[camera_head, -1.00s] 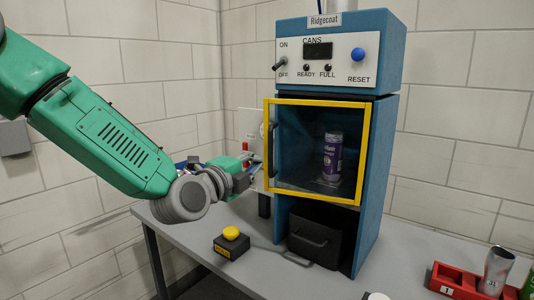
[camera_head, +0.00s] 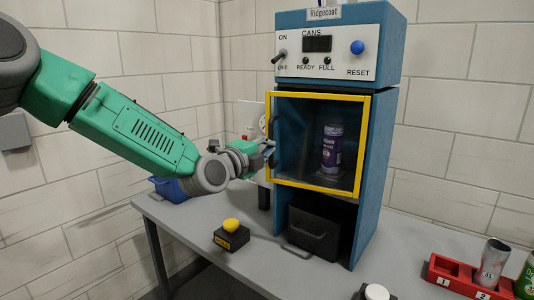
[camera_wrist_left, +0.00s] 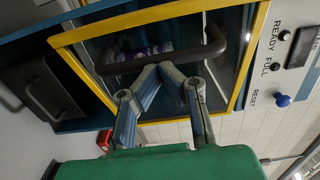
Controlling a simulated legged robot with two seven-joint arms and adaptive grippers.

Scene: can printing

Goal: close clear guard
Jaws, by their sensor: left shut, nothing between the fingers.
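The clear guard (camera_head: 300,130) is a see-through pane in a yellow frame on the front of the blue machine (camera_head: 390,130). Its left edge sticks out slightly past the machine's side, and I cannot tell if it is fully flush. A dark handle (camera_wrist_left: 187,52) crosses the guard in the left wrist view. A purple can (camera_head: 332,148) stands upright behind the pane. My right gripper is not in view.
A yellow-topped button box (camera_head: 231,236) is on the grey table in front. A black bin (camera_head: 315,230) sits under the chamber. A blue container (camera_head: 172,189) is behind my left arm. A red rack (camera_head: 455,275) with cans is at the lower right.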

